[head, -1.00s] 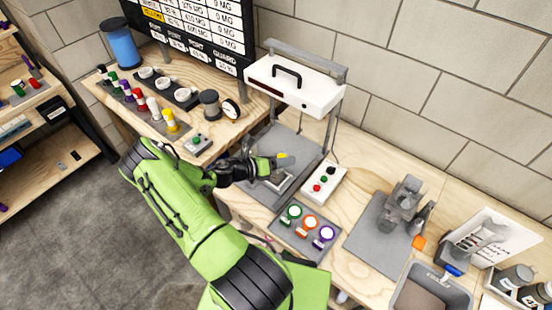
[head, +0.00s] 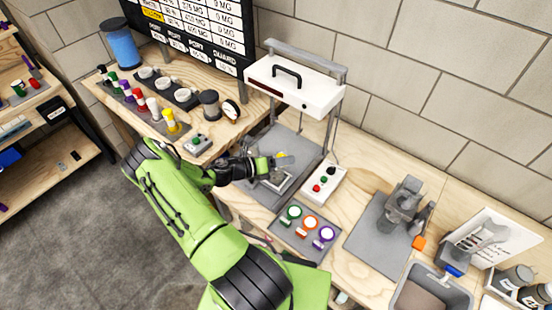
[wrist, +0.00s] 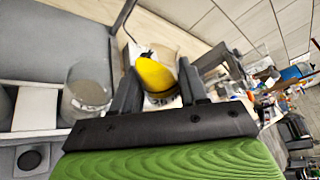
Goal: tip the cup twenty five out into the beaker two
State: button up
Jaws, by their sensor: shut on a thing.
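My gripper (wrist: 160,92) is shut on a cup (wrist: 156,76). The cup shows yellow at its upper part and pale with dark print below, and the print is too small to read. In the head view, my gripper (head: 274,161) holds it above the grey bench plate under the white hood. A clear round beaker (wrist: 87,93), greyish inside, stands to the left of the gripper in the wrist view, apart from the cup. Its label cannot be read. In the head view the beaker is hard to make out near the pale square pan (head: 279,180).
The white hood (head: 296,84) stands on posts close above and behind the gripper. A control box (head: 323,183) and a panel of coloured rings (head: 304,229) lie to the right. Coloured cups (head: 153,108) stand in a row at the left.

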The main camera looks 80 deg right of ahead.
jog(key=shift+r+n, duration=0.2)
jog(key=shift+n, duration=0.1)
dwell(0.4)
jog(key=shift+f+n+g+y, duration=0.4)
jog(key=shift+f+n+g, duration=0.1)
jog(key=shift+n+g, duration=0.15)
dwell(1.1)
jog(key=shift+r+n+g, duration=0.25)
jog(key=shift+r+n, duration=0.05)
jog(key=shift+n, duration=0.35)
dwell(1.1)
jog(key=shift+w+d+r+n+g, duration=0.25)
jog(key=shift+w+d+n+g, duration=0.1)
jog(key=shift+n, duration=0.25)
dwell(1.1)
jog(key=shift+d+r+n, duration=0.1)
jog(key=shift+r+n, duration=0.05)
jog(key=shift+n, duration=0.25)
dwell(0.6)
jog(key=shift+w+r+n+g+p, duration=0.15)
jog(key=shift+n+g+p, duration=0.3)
jog(key=shift+p, duration=1.3)
